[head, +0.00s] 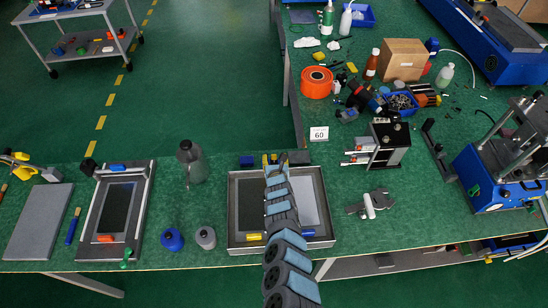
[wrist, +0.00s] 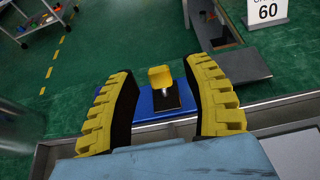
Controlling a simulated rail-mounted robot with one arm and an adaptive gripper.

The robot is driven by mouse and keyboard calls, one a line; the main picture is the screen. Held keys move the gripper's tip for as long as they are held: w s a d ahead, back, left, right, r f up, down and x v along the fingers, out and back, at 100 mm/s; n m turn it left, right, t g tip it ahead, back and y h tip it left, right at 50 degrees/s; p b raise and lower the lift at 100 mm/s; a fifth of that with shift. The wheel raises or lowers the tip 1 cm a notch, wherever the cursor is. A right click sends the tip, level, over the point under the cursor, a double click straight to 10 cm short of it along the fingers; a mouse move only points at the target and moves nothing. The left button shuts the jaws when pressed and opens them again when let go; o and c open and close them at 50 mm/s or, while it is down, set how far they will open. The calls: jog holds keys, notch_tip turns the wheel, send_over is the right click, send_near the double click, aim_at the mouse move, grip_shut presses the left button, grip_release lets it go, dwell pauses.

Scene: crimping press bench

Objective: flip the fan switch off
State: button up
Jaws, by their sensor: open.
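A blue switch box (wrist: 142,104) with a black plate (wrist: 166,103) shows in the wrist view, beyond the near edge of a grey tray. A short metal lever with a yellow cap (wrist: 160,76) stands on the plate; I take it for the fan switch. The cap appears between the two yellow ribbed fingers of my gripper (wrist: 158,66), which is open, with a gap on each side. In the head view the blue box (head: 247,161) sits behind the tray, and my gripper (head: 274,159) is just right of it. Whether the switch is on or off I cannot tell.
My arm crosses the grey tray (head: 234,210). A dark block (wrist: 235,68) stands to the right of the switch box. A "60" sign (head: 319,133) and a metal fixture (head: 388,146) are to the right.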

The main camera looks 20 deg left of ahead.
jog(key=shift+w+a+f+b, duration=0.25)
jog(key=shift+w+a+b, duration=0.05)
jog(key=shift+w+b, duration=0.1)
jog(key=shift+w+a, duration=0.2)
jog(key=shift+w, duration=0.25)
jog(key=shift+r, duration=0.1)
grip_shut()
